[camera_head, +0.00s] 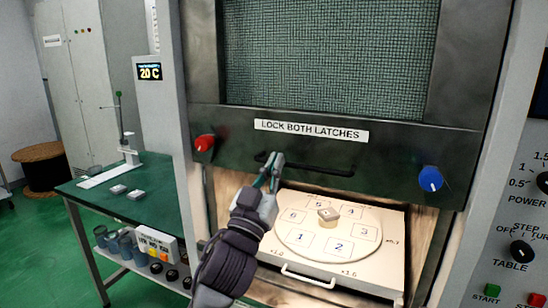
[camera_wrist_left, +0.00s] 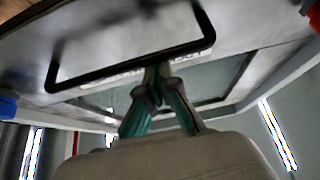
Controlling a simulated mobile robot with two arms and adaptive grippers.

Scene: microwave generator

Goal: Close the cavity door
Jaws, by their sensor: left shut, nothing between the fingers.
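The cavity door (camera_head: 225,155) is a dark framed panel with a mesh window, labelled "LOCK BOTH LATCHES". It is raised, with the cavity open beneath its lower edge. A black bar handle (camera_head: 310,166) runs along its lower part; the handle also shows large in the left wrist view (camera_wrist_left: 130,72). A red latch knob (camera_head: 204,143) is at the door's left and a blue one (camera_head: 430,179) at its right. My left gripper (camera_head: 271,160) is shut and empty at the handle's left end; contact cannot be told. My right gripper is not in view.
Inside the cavity a white tray (camera_head: 330,270) carries a numbered turntable (camera_head: 300,238) with a small block on it. The tray's front handle sticks out low. A green bench (camera_head: 130,205) stands left; a control panel (camera_head: 515,215) is at right.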

